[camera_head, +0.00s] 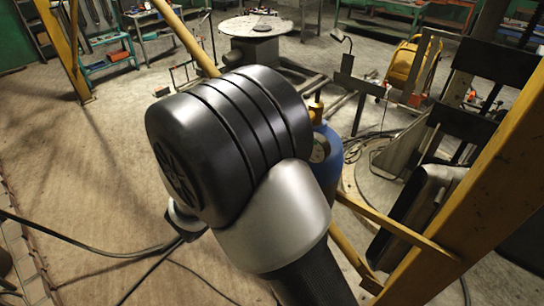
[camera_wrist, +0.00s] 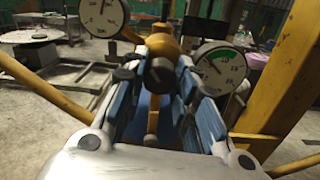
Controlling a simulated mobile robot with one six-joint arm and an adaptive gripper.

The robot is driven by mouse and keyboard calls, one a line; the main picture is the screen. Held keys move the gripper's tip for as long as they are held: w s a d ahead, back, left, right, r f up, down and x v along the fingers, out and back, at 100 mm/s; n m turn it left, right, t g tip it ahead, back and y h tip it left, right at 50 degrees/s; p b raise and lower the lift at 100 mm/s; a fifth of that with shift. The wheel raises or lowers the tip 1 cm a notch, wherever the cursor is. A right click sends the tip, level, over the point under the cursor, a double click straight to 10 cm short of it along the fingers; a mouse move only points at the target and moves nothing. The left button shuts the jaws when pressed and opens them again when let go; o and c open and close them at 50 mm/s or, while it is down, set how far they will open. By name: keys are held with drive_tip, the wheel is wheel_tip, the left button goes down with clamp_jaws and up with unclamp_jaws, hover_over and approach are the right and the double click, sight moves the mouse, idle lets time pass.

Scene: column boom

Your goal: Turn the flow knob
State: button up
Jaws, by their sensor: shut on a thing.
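The flow knob (camera_wrist: 158,74) is a dark round knob on a yellow brass regulator (camera_wrist: 160,45) in the middle of the wrist view. My gripper (camera_wrist: 160,86) has its blue-padded fingers on either side of the knob and is shut on it. One white dial gauge (camera_wrist: 103,14) stands at upper left and another with a green arc (camera_wrist: 220,68) stands to the right, close to the right finger. In the head view, my arm hides the gripper and knob. Part of the blue cylinder (camera_head: 329,165) and a small gauge (camera_head: 319,149) show beside it.
Yellow beams (camera_head: 500,190) stand close on the right, with thinner yellow bars around the cylinder. Dark cables (camera_head: 90,245) lie on the floor at left. A round table (camera_head: 255,25) and benches stand farther back. Open floor lies to the left.

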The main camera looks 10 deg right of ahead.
drive_tip(key=shift+m+b, duration=2.5)
drive_tip(key=shift+b, duration=0.1)
drive_tip(key=o, duration=1.1)
drive_tip(key=shift+a, duration=0.15)
drive_tip(key=v, duration=1.2)
